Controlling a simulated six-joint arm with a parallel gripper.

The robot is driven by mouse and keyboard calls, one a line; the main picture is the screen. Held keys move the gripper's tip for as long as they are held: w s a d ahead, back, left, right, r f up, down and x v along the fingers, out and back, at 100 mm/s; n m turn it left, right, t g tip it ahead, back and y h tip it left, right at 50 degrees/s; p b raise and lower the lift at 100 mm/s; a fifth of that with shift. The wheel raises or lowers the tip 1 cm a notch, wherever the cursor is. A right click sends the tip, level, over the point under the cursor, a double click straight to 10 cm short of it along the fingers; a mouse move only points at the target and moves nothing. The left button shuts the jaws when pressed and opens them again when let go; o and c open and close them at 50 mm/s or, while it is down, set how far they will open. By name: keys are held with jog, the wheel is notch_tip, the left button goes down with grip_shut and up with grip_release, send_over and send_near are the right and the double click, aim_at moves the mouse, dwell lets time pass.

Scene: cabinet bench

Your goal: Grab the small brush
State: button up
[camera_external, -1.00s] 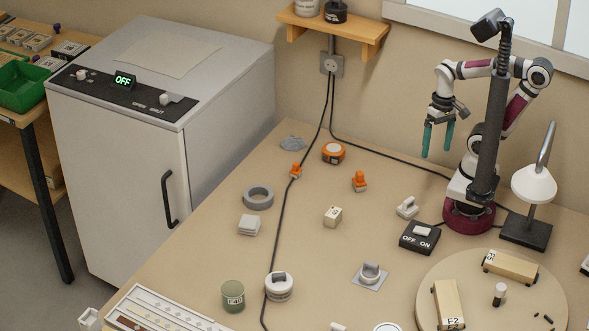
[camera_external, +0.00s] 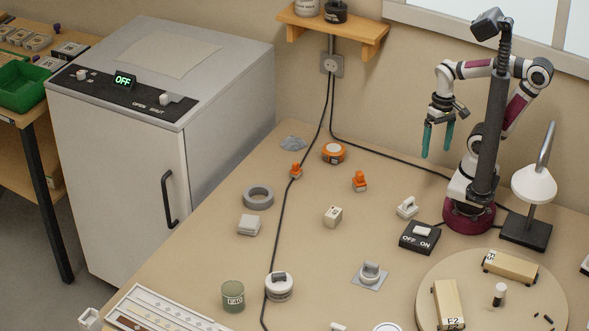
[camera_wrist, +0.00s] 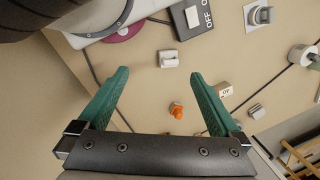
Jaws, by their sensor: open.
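I cannot make out a small brush for certain. A small white-grey piece with a raised handle-like top (camera_external: 407,208) lies on the bench beside the black switch box; it also shows in the wrist view (camera_wrist: 168,59), just beyond the fingertips. A short dark-and-white upright piece (camera_external: 499,294) stands on the round board. Either is too small to name surely. My gripper (camera_external: 437,150) hangs above the bench near my base, its green fingers apart, pointing down and empty. In the wrist view, my gripper (camera_wrist: 160,76) has only bare bench between its fingers.
The switch box (camera_external: 419,237), lamp (camera_external: 534,185) and round board (camera_external: 430,285) stand near my base. Orange pieces (camera_external: 360,182), a grey ring (camera_external: 258,197) and a knobbed plate (camera_external: 370,275) are spread out. A cable (camera_external: 284,220) crosses the bench. A cabinet (camera_external: 120,180) stands left.

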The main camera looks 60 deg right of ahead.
jog(key=c, duration=0.3)
jog(key=n+t+h, duration=0.2)
jog(key=n+t, duration=0.3)
send_over(297, 164)
jog(key=s, duration=0.5)
notch_tip(297, 164, down, 7)
jog(key=shift+r, duration=0.15)
jog(key=x, duration=1.5)
jog(key=shift+s+a+f, duration=0.15)
jog(key=shift+s+f, duration=0.2)
jog(key=shift+c, duration=0.4)
